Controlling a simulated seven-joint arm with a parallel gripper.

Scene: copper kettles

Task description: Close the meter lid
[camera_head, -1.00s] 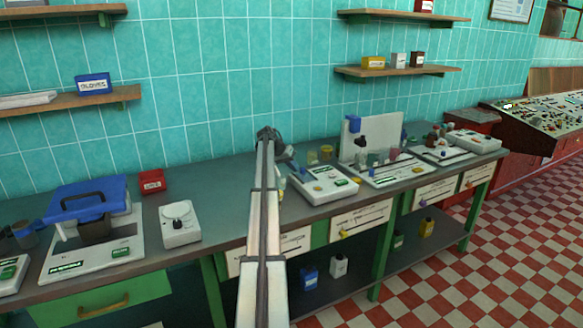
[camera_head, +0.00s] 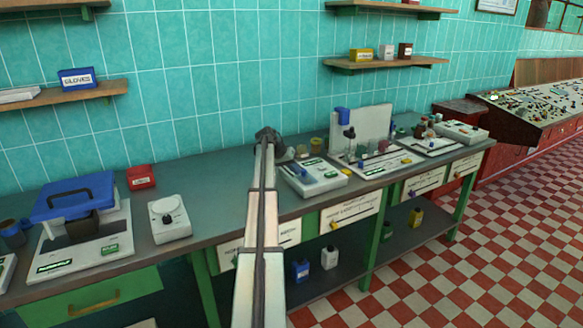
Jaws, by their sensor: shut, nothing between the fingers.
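A white meter-like device (camera_head: 318,180) with green labels and a blue-grey part on its top stands on the bench just right of my arm. I cannot tell which part is its lid or how far that stands open. My gripper (camera_head: 287,154) is at the far end of my arm, near the back left corner of this device. It looks small and dark, its fingertips are hard to make out, and it appears shut and empty. I cannot tell whether it touches the device.
A blue-topped unit with a handle (camera_head: 75,195), a red box (camera_head: 141,177) and a white dial device (camera_head: 169,218) stand left of my arm. A white upright panel (camera_head: 362,132) and more instruments stand to the right. The bench (camera_head: 218,195) is clear just left of my arm.

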